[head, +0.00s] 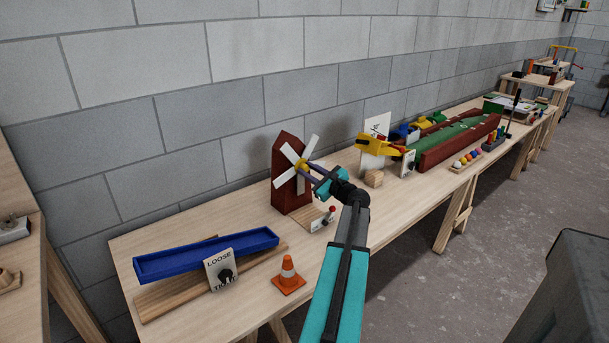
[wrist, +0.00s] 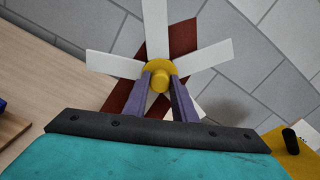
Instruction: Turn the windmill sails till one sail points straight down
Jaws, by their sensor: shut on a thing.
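The windmill has a dark red tower (head: 283,200), white sails (head: 288,151) and a yellow hub (head: 301,165). It stands upright on the bench against the wall. In the head view sails point upper left, upper right, lower left and nearly down. My gripper (head: 311,167) reaches it from the right. In the wrist view my gripper (wrist: 160,82) has its two purple fingers on either side of the yellow hub (wrist: 160,71), shut on it. There the white sails (wrist: 155,30) fan out up, left and right, and the lower ones are mostly hidden behind the fingers.
A blue tray (head: 206,254), a LOOSE/TIGHT dial plate (head: 220,271) and an orange cone (head: 288,276) lie left and in front. A yellow object (head: 378,144) and a green-topped red trough (head: 455,142) stand to the right.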

